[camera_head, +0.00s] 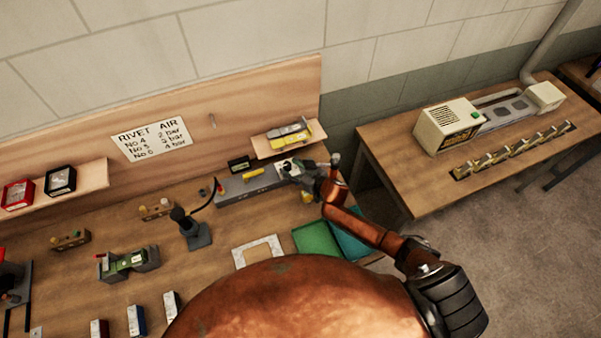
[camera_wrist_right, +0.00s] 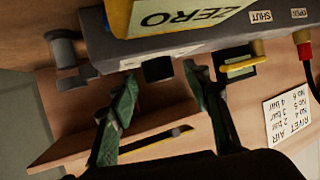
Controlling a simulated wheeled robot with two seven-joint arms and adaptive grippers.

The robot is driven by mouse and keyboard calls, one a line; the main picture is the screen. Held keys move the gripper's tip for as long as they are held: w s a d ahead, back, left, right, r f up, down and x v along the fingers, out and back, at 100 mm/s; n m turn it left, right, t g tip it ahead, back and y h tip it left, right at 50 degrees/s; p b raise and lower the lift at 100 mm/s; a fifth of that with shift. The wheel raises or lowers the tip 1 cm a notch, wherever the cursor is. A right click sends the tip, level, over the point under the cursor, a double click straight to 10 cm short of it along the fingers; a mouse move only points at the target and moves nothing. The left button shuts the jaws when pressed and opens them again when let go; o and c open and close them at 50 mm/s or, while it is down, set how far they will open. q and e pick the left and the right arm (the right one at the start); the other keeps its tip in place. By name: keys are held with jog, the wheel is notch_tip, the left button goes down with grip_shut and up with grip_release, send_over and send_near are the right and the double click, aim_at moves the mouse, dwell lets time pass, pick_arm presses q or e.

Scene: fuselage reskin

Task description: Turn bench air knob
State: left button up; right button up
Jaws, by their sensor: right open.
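A grey air unit (camera_head: 237,190) sits at the back of the workbench, with a yellow lever (camera_head: 253,175) on it. The lever also shows in the right wrist view (camera_wrist_right: 243,67), near the labels "SHUT" and "OPEN". A dark knob (camera_wrist_right: 158,69) projects from the unit between the fingers of my right gripper (camera_wrist_right: 160,75). The gripper is open, with one finger on each side of the knob; I cannot tell whether they touch it. In the head view the right gripper (camera_head: 305,171) is over the unit's right end. My left gripper is out of view.
A shelf (camera_head: 262,151) with yellow and grey items is just behind the unit. A "RIVET AIR" sign (camera_head: 150,138) hangs on the backboard. A green tray (camera_head: 316,238) lies in front, near a black stand (camera_head: 196,236). A second table (camera_head: 400,165) stands right.

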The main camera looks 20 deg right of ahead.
jog(key=v, duration=1)
jog(key=shift+s+d+r, duration=0.2)
jog(key=shift+s, duration=0.1)
